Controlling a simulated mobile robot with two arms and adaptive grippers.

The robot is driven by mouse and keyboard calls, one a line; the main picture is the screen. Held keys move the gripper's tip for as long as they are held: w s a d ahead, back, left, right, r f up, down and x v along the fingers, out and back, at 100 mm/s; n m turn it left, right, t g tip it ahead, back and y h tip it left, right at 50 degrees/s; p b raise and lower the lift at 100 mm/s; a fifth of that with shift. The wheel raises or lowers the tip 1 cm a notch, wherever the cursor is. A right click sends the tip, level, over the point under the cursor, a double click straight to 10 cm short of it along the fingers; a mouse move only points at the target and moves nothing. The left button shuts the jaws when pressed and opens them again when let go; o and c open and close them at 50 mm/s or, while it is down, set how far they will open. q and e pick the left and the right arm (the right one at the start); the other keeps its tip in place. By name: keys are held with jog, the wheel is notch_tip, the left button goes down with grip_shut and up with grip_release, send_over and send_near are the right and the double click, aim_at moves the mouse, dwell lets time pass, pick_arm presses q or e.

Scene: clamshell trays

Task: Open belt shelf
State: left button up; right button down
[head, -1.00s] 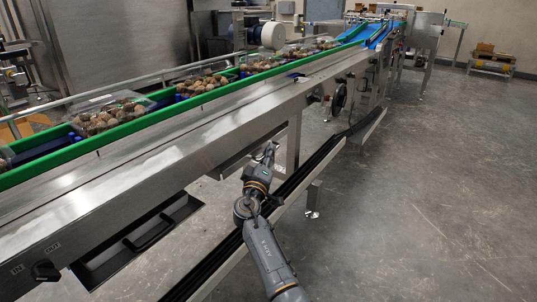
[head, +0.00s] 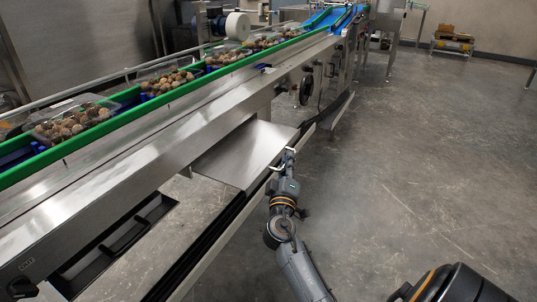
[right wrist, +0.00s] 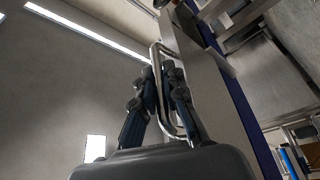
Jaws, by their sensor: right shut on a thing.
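The belt shelf (head: 245,152) is a flat steel plate. It sticks out from under the conveyor's near side, with a wide part of its top showing. A metal loop handle (head: 277,167) is on its outer edge; the loop also shows in the right wrist view (right wrist: 155,62). My right gripper (head: 287,160) is at that edge. In the right wrist view, its dark fingers (right wrist: 160,85) are closed around the handle bar. My left gripper is not in view.
The conveyor (head: 150,135) with green rails carries clear clamshell trays (head: 72,122) of brown round items. A dark open drawer-like tray (head: 120,240) is under it at lower left. A low rail (head: 215,250) runs along the front. The floor at right is clear.

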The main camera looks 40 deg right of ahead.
jog(key=shift+s+d+f, duration=0.1)
jog(key=shift+s+d, duration=0.1)
jog(key=shift+s, duration=0.35)
jog(key=shift+s+d, duration=0.15)
jog(key=shift+s, duration=0.35)
jog(key=c, duration=1.7)
grip_release()
jog(key=v, duration=1.2)
